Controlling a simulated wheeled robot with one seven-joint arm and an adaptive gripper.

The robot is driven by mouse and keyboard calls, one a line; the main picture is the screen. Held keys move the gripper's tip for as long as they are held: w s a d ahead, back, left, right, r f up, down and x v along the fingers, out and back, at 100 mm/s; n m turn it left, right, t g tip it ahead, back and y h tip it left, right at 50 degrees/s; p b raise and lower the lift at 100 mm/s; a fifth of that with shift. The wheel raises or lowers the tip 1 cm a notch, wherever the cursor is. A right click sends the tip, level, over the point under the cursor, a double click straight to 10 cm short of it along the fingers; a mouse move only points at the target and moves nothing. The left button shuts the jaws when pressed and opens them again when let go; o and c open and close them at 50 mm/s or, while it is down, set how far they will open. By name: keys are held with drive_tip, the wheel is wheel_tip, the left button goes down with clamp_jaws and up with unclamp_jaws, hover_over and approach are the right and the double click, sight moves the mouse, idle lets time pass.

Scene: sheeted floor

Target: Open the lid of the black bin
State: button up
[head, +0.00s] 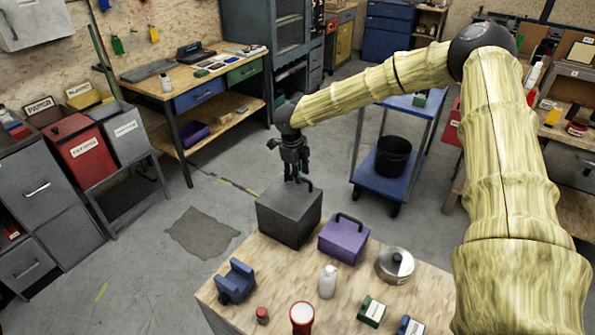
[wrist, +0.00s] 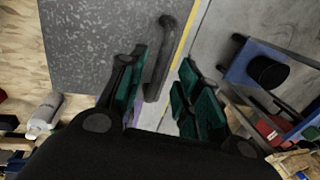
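The black bin (head: 289,218) is a dark grey box with a closed lid, at the far left corner of the wooden table. A dark handle (head: 304,183) stands up from its lid. In the wrist view the speckled grey lid (wrist: 90,40) and the upright dark handle (wrist: 160,62) show close up. My gripper (head: 293,176) points down just above the lid, beside the handle. In the wrist view my gripper (wrist: 163,98) is open, its green-padded fingers apart, with the handle's near end in the gap between them. I cannot tell whether a finger touches the handle.
A purple box (head: 343,240) with a handle stands right of the bin. A pot (head: 395,265), a white bottle (head: 328,282) and a blue item (head: 237,282) sit on the wooden table (head: 265,265). A blue cart (head: 375,180) holds a black bucket (head: 393,155).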

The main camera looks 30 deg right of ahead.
drive_tip(key=shift+d+f, duration=0.1)
drive_tip(key=shift+f, duration=0.2)
clamp_jaws()
drive_tip(key=shift+r, duration=0.1)
